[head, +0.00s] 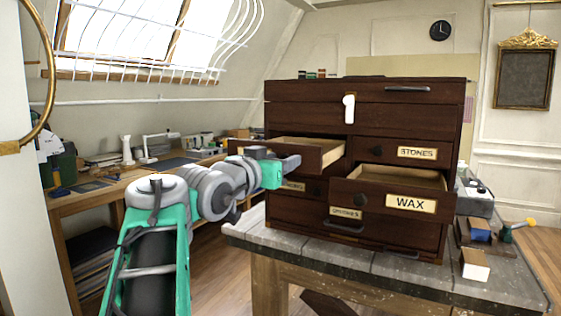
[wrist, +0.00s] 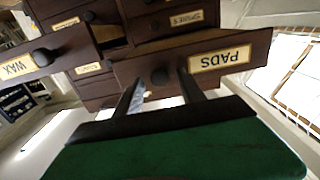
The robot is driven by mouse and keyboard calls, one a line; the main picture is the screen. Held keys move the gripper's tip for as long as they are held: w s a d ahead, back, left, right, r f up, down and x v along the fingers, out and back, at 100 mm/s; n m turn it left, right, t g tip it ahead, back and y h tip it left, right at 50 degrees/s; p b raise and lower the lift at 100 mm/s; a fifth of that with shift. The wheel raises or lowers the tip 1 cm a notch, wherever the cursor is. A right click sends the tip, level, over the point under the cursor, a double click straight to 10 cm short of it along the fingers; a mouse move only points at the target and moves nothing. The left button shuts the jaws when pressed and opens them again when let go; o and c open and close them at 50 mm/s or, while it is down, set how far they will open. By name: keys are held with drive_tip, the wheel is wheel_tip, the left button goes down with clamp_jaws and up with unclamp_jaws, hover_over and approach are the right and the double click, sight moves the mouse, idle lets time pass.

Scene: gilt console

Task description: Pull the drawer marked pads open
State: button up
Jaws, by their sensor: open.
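The drawer marked PADS (wrist: 238,49) stands pulled out of the dark wooden chest, its label upside down in the wrist view. In the head view the open drawer (head: 318,156) is at the chest's upper left, its inside partly visible and its front partly covered by my arm. Its round dark knob (wrist: 159,77) sits between my fingertips in the wrist view. My gripper (wrist: 160,78) is open, with one finger on each side of the knob; I cannot tell whether they touch it. In the head view my gripper (head: 288,164) is at the drawer's front.
The WAX drawer (head: 395,203) is also pulled out, lower right. The STONES drawer (head: 380,151) is shut. The chest (head: 300,90) stands on a grey-topped table (head: 290,240). Small blocks (head: 475,265) lie at the table's right. A cluttered bench (head: 120,175) runs behind my arm.

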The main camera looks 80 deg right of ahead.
drive_tip(key=v, duration=0.7)
drive_tip(key=shift+a, duration=0.4)
